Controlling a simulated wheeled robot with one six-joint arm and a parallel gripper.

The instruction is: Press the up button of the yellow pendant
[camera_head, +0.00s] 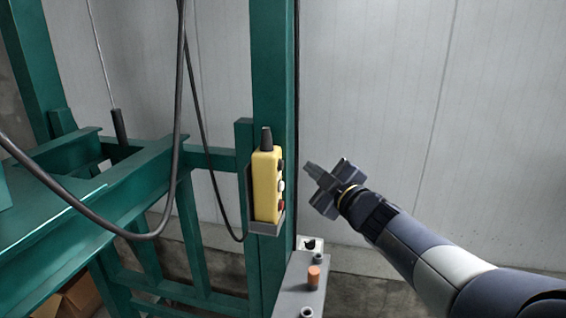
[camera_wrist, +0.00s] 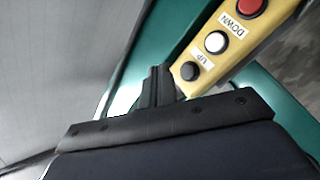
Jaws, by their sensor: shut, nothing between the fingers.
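The yellow pendant (camera_head: 266,188) hangs upright in a grey holder on a green post in the head view. Its button face points right, towards my gripper. In the wrist view the pendant (camera_wrist: 228,45) appears upside down, with a black button (camera_wrist: 189,71), a white button (camera_wrist: 215,42) and a red button (camera_wrist: 250,6). The UP label (camera_wrist: 204,61) lies between the black and white buttons, the DOWN label (camera_wrist: 232,26) between white and red. My gripper (camera_head: 309,167) is shut and empty, right of the pendant near black-button height, apart from it. Its fingertips (camera_wrist: 156,76) also show in the wrist view.
The green post (camera_head: 274,70) stands behind the pendant, with green beams (camera_head: 110,205) to the left. A black cable (camera_head: 180,120) loops down left of the pendant. The space above my gripper is clear.

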